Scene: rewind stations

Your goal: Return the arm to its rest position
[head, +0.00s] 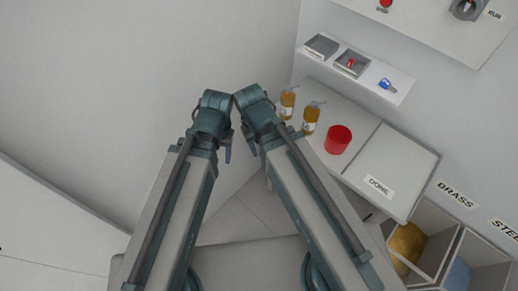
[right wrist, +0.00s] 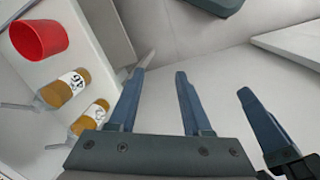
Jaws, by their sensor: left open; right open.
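My two arms reach forward side by side in the head view, their wrists close together at the top. My left gripper (head: 228,151) points down, and only a blue finger shows below the wrist. My right gripper (head: 249,146) also points down and is partly hidden by its own arm. In the right wrist view, the right gripper (right wrist: 163,72) has its two blue fingers apart, with nothing between them. Another blue finger (right wrist: 262,125) shows to their right, apparently from my left gripper.
Two amber bottles (head: 287,103) (head: 311,118) and a red cup (head: 338,139) stand on the bench, right of my right wrist. A panel labelled DONE (head: 398,171), a small shelf (head: 385,86) and bins marked BRASS and STEEL (head: 452,243) lie farther right. A pale wall fills the upper left.

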